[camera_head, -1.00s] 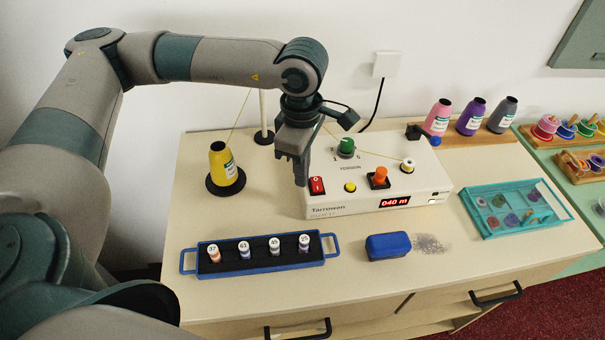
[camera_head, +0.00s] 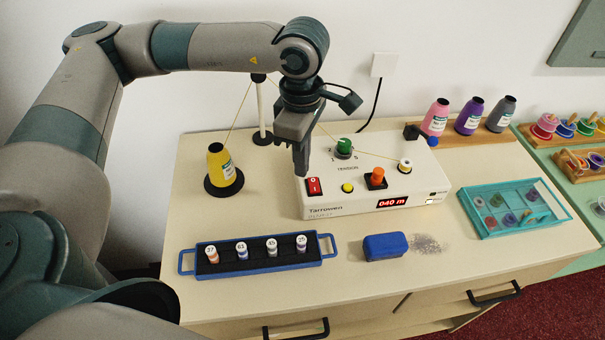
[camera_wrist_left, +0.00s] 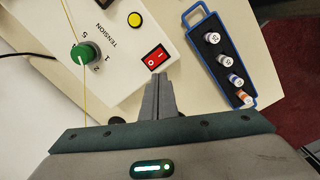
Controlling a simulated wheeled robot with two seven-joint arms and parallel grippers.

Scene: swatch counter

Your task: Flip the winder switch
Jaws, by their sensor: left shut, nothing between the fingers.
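The winder (camera_head: 370,207) is a white box with a green tension knob (camera_head: 344,148), a yellow button (camera_head: 347,188), an orange knob and a lit red display reading 040 m. Its switch (camera_head: 313,187) is a red rocker at the front left of the top. The switch also shows in the left wrist view (camera_wrist_left: 155,57), marked with a line and a circle. My left gripper (camera_head: 300,174) is shut and empty, pointing down just behind and above the switch. In the left wrist view its fingertips (camera_wrist_left: 158,76) are close beside the switch; I cannot tell whether they touch. My right gripper is out of view.
A yellow thread cone (camera_head: 221,166) stands left of the winder, its thread running over a white post. A blue tray (camera_head: 190,262) with several small spools and a blue block (camera_head: 386,246) lie in front. A teal case (camera_head: 484,232) is at right.

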